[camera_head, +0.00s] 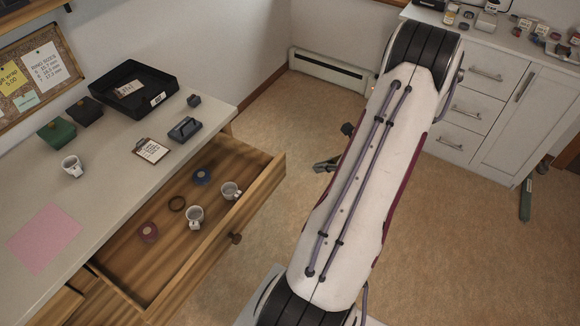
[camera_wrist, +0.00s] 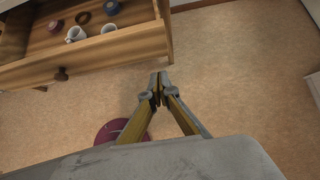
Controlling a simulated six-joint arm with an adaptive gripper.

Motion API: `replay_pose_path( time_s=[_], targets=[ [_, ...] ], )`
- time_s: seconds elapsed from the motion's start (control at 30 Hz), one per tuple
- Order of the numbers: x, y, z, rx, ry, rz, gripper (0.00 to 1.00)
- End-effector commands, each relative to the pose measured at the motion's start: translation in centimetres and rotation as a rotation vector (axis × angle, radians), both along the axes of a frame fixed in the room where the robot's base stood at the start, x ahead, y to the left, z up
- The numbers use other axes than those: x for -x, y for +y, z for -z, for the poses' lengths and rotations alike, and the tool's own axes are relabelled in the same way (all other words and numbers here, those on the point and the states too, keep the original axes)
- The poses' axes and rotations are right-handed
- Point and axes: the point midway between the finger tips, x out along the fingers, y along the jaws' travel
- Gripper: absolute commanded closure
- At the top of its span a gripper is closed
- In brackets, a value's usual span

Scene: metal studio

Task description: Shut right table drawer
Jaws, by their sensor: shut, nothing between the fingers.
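The wooden right table drawer (camera_head: 160,249) is pulled out from the table (camera_head: 105,195). Its front panel carries a round knob (camera_head: 235,238). Inside lie two white mugs, a blue roll, a dark ring and a purple roll. In the wrist view the drawer front (camera_wrist: 100,52) and its knob (camera_wrist: 61,74) show at the upper left. My gripper (camera_wrist: 158,76) is shut and empty, right of the knob and apart from the drawer front, over the floor. In the head view my arm hides most of the gripper; a dark part of it (camera_head: 326,164) shows left of the arm.
On the tabletop are a black tray (camera_head: 133,92), a clipboard (camera_head: 151,150), a white mug (camera_head: 72,165) and a pink sheet (camera_head: 45,238). A white cabinet (camera_head: 480,113) stands at the right back. The floor (camera_head: 262,170) beside the drawer is clear.

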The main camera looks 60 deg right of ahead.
Motion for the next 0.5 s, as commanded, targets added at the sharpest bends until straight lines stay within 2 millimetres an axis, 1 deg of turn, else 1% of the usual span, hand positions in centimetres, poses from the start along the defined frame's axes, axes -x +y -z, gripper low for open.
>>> replay_pose_path(
  time_s=[0.27,0.5],
  targets=[
    [-0.4,0.0,0.4,0.001,0.0,-0.002,1.0],
    [-1.9,0.1,1.9,-0.001,0.001,-0.004,1.0]
  ],
)
